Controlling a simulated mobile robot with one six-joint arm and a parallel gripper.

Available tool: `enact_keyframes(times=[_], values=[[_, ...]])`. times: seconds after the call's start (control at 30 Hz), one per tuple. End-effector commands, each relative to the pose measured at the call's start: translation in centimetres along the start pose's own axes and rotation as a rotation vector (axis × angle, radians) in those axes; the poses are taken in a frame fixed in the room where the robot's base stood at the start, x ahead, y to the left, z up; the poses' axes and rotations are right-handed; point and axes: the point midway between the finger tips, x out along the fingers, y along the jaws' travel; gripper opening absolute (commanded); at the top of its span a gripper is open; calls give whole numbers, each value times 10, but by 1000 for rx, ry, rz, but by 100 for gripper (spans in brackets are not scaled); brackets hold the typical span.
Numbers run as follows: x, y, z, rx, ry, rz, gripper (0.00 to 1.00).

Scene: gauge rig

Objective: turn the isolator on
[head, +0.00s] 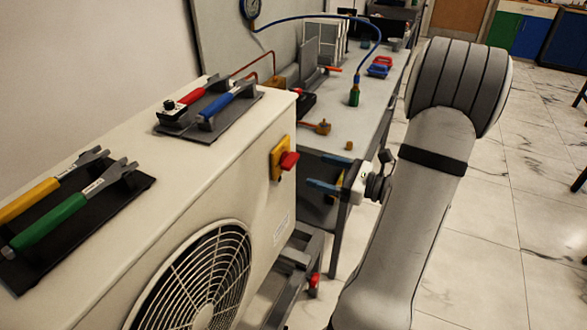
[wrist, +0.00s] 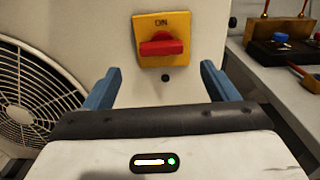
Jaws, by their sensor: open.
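My gripper (head: 316,170) is open and empty, a little right of the isolator in the head view. In the wrist view its blue fingers (wrist: 160,69) stand wide apart, one to each side below the handle, with no visible contact.
Tools with coloured handles lie on dark trays (head: 108,208) on top of the unit. A grey workbench (head: 345,120) behind holds a blue hose (head: 320,16) and small parts. The fan grille (head: 205,280) is at the unit's front. Tiled floor (head: 510,220) is open at right.

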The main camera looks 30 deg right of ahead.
Motion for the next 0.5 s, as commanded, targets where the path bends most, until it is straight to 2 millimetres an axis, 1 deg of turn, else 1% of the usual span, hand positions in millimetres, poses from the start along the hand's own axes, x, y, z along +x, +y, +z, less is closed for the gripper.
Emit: enact_keyframes(times=[0.07,0.4,0.5], values=[[4,-2,-1,6,-7,-9,80],[55,-2,0,5,-6,-6,80],[66,-2,0,4,-5,-7,80]])
